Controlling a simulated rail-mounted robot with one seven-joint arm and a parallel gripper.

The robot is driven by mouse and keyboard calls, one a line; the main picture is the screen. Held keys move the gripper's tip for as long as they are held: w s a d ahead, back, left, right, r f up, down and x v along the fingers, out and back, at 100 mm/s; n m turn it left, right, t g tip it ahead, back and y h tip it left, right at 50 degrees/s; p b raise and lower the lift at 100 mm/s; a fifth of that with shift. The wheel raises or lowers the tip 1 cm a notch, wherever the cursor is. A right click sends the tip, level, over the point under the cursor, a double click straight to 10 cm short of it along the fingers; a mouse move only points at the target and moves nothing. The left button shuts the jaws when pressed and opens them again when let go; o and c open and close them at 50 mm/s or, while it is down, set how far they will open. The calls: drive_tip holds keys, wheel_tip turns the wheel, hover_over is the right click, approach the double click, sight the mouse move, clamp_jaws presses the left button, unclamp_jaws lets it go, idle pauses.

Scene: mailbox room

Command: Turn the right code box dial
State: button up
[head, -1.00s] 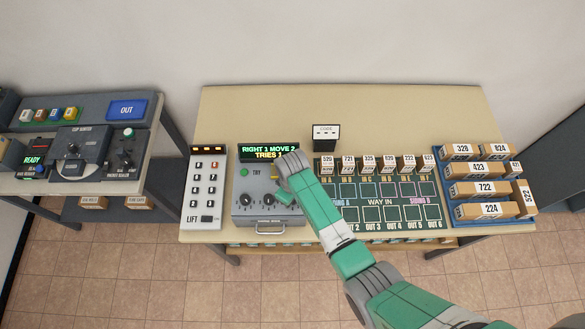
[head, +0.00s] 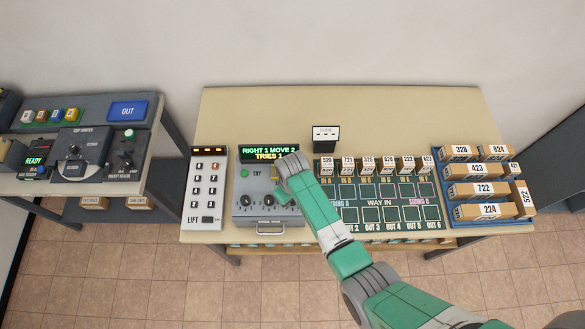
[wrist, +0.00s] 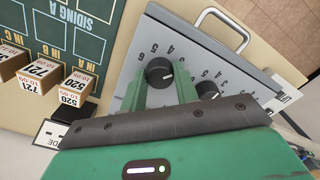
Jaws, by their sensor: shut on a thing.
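The code box (head: 240,214) is a grey metal case with a lit display (head: 268,152) that appears to read "RIGHT 1 MOVE 2, TRIES 1". Its right dial (wrist: 160,72) is a round black knob with a white mark, in the upper middle of the wrist view. My gripper (wrist: 160,88) is shut on this dial, one green finger on each side of it. In the head view my gripper (head: 287,192) hides the right dial. The middle dial (head: 268,200) shows in the wrist view (wrist: 207,90), right beside my finger. The left dial (head: 244,200) is clear of me.
A LIFT keypad (head: 207,190) stands just left of the box, and the green WAY IN board (head: 375,190) to its right. Boxes on a blue tray (head: 480,222) are at far right. A metal handle (wrist: 222,30) sticks out in front. The table's back (head: 250,110) is bare.

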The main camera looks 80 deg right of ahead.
drive_tip(key=o, duration=1)
drive_tip(key=shift+r, duration=0.1)
wheel_tip(320, 180, up, 8)
drive_tip(key=shift+f, duration=0.15)
